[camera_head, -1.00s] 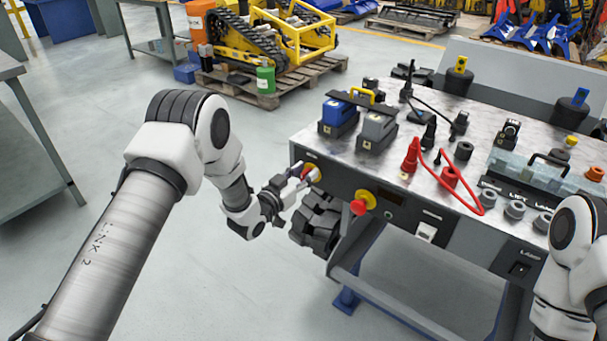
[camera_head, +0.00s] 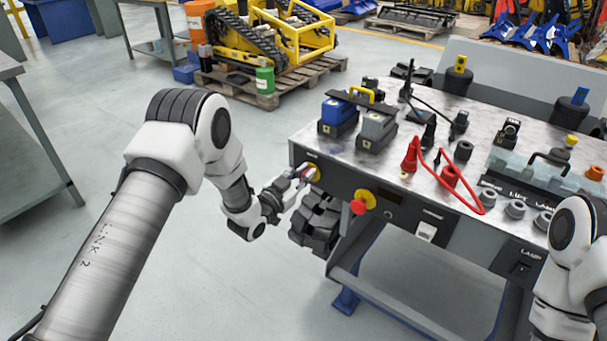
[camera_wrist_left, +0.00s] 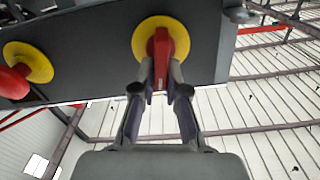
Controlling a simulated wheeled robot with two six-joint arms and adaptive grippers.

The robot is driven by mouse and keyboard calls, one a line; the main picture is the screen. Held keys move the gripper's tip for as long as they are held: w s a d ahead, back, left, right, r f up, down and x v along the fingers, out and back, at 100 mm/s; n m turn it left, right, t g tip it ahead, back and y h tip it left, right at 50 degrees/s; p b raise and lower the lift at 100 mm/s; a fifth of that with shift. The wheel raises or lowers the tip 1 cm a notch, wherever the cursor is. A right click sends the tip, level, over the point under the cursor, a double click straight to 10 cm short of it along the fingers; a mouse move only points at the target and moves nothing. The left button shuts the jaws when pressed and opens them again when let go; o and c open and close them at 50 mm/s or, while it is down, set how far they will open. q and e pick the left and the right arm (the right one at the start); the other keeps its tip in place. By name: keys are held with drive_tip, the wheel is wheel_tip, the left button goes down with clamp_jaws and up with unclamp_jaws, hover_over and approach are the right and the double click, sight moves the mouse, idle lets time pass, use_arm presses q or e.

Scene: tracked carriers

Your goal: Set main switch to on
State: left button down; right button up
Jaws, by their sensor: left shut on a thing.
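The main switch, a red handle on a round yellow plate (camera_head: 317,172), is at the left end of the carrier's dark front panel. In the left wrist view its red handle (camera_wrist_left: 161,45) points straight up and down in the picture. My left gripper (camera_head: 303,175) is at the switch. In the left wrist view the two fingertips (camera_wrist_left: 161,75) are shut on the lower part of the handle, one on each side. In the head view the fingers hide much of the handle. My right arm shows at the right edge, but its gripper is out of view.
A red push button (camera_head: 358,207) on a yellow plate sticks out to the right of the switch. A white rocker switch (camera_head: 426,232) is further right. Blue and grey battery-like blocks (camera_head: 375,132) and a red cable (camera_head: 460,195) are on the bench top.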

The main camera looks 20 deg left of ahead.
use_arm(q)
drive_tip(key=m, duration=0.3)
drive_tip(key=shift+s+d+f+m+b, duration=0.1)
drive_tip(key=shift+d+f+m+b, duration=0.05)
drive_tip(key=shift+d+m+b, duration=0.2)
drive_tip(key=m+b, duration=0.1)
drive_tip(key=m, duration=0.4)
drive_tip(key=f+m+b, duration=0.1)
drive_tip(key=m, duration=0.2)
drive_tip(key=shift+s+d+f+b, duration=0.1)
drive_tip(key=shift+s+d+b, duration=0.1)
drive_tip(key=shift+d+b, duration=0.15)
drive_tip(key=shift+d+f+m+b, duration=0.15)
drive_tip(key=shift+m+b, duration=0.15)
drive_tip(key=shift+m, duration=0.65)
drive_tip(key=shift+a+f+m+b, duration=0.15)
drive_tip(key=shift+m+b, duration=0.15)
drive_tip(key=shift+m, duration=0.6)
drive_tip(key=shift+d, duration=0.1)
drive_tip(key=c, duration=1.2)
unclamp_jaws()
drive_tip(key=shift+s, duration=0.1)
